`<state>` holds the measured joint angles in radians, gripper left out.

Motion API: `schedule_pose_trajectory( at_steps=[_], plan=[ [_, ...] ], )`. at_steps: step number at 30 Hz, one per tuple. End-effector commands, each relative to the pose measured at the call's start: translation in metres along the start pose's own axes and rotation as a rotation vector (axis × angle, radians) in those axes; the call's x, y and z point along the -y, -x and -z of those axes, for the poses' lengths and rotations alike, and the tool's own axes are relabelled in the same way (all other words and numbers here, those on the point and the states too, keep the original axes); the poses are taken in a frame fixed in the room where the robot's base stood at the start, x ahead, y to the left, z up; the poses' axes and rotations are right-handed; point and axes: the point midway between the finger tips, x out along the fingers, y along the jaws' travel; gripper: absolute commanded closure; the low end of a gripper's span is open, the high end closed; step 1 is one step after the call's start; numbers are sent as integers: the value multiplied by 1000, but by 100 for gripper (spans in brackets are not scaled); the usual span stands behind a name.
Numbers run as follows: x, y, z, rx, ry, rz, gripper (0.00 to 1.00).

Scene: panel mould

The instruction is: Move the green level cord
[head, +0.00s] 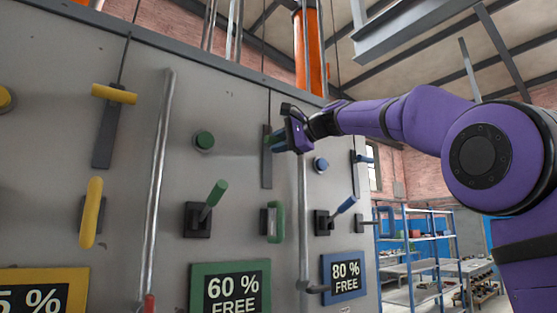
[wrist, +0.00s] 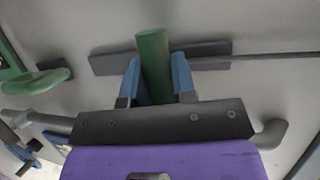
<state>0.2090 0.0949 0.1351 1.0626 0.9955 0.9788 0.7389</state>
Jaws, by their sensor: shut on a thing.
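The green level cord's handle (wrist: 153,62) is a short green bar in front of a dark grey slotted plate (wrist: 105,63) on the panel. In the wrist view my gripper (wrist: 156,85) has its two blue fingers on either side of the bar, shut on it. In the head view my gripper (head: 280,142) is at the dark vertical plate (head: 266,170) and hides most of the handle. The thin cord (head: 269,105) runs up the panel above the plate.
A green knob (head: 204,140), a green lever (head: 215,194) and a green loop handle (head: 275,222) are nearby. A blue knob (head: 321,164) and blue lever (head: 345,205) are right of my gripper. A yellow cord handle (head: 115,94) hangs left. A grey pipe (head: 303,230) runs below my gripper.

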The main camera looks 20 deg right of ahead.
Motion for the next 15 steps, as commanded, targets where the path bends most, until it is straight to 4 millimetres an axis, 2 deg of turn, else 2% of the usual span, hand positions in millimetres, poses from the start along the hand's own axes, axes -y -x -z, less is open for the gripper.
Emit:
schedule_pose_trajectory(
  at_steps=[6, 15],
  plan=[
    [18, 3, -1, 0, -1, 1, 100],
    [22, 5, -2, -3, 0, 6, 100]
  ],
)
